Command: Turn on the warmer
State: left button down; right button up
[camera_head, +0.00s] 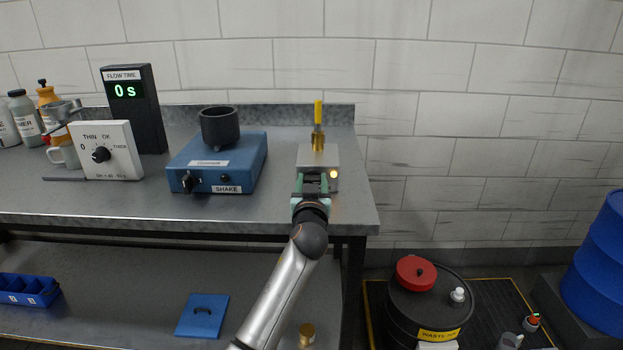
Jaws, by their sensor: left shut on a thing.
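The warmer (318,153) looks like a small metal box near the right end of the bench. A brass piece with a yellow upright handle (318,112) stands at its back. A small lamp (334,174) on the warmer's front right glows yellow-orange. My left gripper (314,182) is at the warmer's front face, just left of the lamp. Its fingers are shut on a small part there, which appears to be the warmer's knob. The fingers hide most of that part, so its setting cannot be read. My right gripper is not in view.
A blue shaker (245,168) with a black cup holder (220,126) stands left of the warmer. Further left are a white dial box (118,150) and a flow timer (140,125) reading 0 s. The bench ends just right of the warmer; a black waste drum (400,310) stands below.

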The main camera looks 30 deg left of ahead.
pick_arm(q)
jog(key=c, duration=0.5)
grip_release()
jog(key=shift+c, duration=0.2)
jog(key=shift+o, duration=1.3)
jog(key=shift+s, duration=0.15)
